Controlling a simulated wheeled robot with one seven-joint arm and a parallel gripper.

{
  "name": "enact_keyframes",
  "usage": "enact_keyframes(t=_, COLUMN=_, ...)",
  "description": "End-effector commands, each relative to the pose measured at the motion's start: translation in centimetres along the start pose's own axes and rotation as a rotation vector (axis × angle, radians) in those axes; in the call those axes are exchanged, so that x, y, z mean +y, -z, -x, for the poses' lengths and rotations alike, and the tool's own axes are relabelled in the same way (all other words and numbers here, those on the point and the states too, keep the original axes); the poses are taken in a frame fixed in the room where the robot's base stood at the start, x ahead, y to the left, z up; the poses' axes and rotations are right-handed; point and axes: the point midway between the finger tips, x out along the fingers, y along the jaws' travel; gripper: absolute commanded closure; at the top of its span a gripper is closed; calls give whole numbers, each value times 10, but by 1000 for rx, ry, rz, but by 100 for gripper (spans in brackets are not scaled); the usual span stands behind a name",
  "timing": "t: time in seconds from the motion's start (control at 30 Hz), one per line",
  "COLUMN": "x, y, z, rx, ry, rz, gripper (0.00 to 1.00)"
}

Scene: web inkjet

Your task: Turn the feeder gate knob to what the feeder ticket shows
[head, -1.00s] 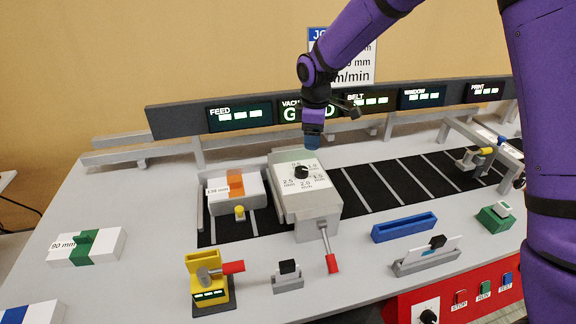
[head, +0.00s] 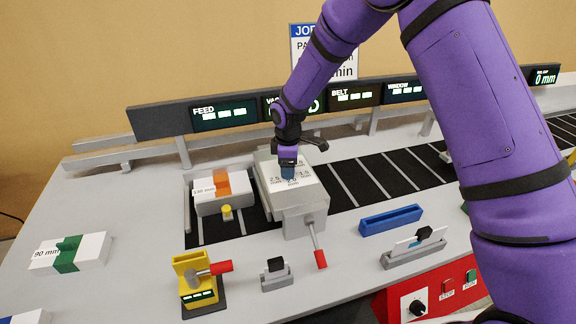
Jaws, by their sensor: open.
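The feeder gate is a grey box (head: 303,222) with a white dial plate (head: 270,168) on its sloping top. Numbers ring the plate, and those still readable include 2.5. My gripper (head: 288,176) is over the middle of the plate, its blue tip covering the place of the black knob. The knob and its pointer are hidden, and I cannot tell whether the fingertips touch it. A job sign (head: 323,45) on the back wall is mostly hidden by my arm. I cannot make out which card is the feeder ticket.
A paper stack with an orange band (head: 222,183) stands left of the gate. A red-tipped lever (head: 319,258) sticks out in front. A yellow device (head: 194,276), a blue tray (head: 391,218) and a card holder (head: 413,252) stand nearer. A display rail (head: 160,121) runs behind.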

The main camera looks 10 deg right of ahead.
Motion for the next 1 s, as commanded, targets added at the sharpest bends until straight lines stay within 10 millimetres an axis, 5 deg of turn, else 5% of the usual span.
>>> enact_keyframes(t=0.37, x=0, y=0, z=-5, rx=0, ry=0, rz=0, gripper=29)
enact_keyframes(t=0.6, x=0, y=0, z=-5, rx=0, ry=0, rz=0, gripper=78)
enact_keyframes(t=1.0, x=0, y=0, z=-5, rx=-5, ry=0, rz=-73, gripper=78)
